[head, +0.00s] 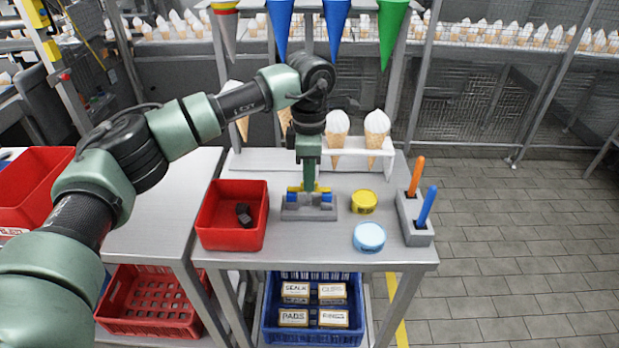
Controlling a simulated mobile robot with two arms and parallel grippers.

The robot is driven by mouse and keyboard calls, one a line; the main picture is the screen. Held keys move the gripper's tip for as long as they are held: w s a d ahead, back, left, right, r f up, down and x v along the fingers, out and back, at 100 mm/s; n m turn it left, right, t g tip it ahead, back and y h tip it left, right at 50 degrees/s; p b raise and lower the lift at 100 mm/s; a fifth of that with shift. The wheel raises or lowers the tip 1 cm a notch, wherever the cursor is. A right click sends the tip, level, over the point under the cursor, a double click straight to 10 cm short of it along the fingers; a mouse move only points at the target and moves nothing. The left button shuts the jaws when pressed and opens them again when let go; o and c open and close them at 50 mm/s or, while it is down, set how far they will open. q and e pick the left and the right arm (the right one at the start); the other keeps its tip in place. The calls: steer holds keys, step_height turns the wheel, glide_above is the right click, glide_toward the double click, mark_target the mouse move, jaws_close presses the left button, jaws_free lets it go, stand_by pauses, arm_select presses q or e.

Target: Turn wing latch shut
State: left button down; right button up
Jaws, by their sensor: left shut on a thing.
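The latch stands on the metal table, with a grey base (296,213), blue blocks at either side and a yellow wing piece (294,188) above them. My left gripper (309,186) points straight down over the latch and is shut on the yellow wing. The gripper covers the middle of the wing, so its exact angle is partly hidden. My right gripper is not in view.
A red bin (232,240) with dark pieces stands left of the latch. A yellow tin (364,201) and a light-blue tin (369,237) sit to the right. A grey holder (416,230) carries orange and blue sticks. A white rack (270,160) holds ice-cream cones behind.

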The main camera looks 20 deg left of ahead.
arm_select(q)
steer(key=shift+w+r, duration=0.1)
stand_by(0.3)
steer(key=c, duration=1.5)
jaws_free()
steer(key=shift+c, duration=0.2)
step_height(320, 180, up, 8)
steer(key=shift+f+b, duration=0.1)
steer(key=shift+b, duration=0.45)
